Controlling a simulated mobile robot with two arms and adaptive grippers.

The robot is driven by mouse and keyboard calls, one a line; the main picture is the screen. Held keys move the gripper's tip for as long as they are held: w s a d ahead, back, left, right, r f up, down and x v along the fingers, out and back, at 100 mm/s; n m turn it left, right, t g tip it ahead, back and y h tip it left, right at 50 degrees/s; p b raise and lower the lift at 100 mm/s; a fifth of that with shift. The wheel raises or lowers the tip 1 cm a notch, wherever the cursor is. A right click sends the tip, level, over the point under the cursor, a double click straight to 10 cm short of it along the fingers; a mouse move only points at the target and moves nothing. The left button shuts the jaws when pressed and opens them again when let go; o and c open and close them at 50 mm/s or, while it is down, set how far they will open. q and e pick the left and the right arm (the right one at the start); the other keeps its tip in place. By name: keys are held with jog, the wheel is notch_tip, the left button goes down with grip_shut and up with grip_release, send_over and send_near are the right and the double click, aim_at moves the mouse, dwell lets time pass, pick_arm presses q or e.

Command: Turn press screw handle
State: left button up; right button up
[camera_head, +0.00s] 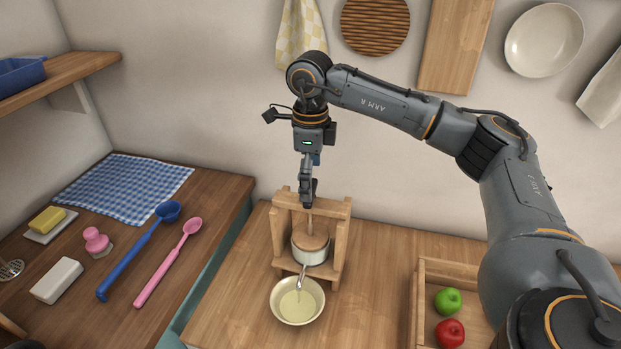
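The wooden press (341,232) stands on the counter against the back wall. Its upright wooden screw (310,222) runs down through the frame to a round wooden plate (311,240) on a white pot (311,256). My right gripper (308,200) points straight down at the top of the screw, just above the frame's top beam. It is seen edge-on and hides the screw's top and any handle there, so I cannot tell whether its fingers are closed on it. My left gripper is not in view.
A cream bowl (297,301) with pale liquid sits in front of the press under a metal spout (301,277). A wooden crate (421,284) with a green apple (447,301) and a red apple (450,333) is at right. Blue (140,250) and pink (167,264) ladles lie left.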

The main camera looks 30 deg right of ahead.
jog(key=shift+r, duration=0.2)
jog(key=shift+r+p, duration=2.05)
jog(key=shift+r, duration=0.9)
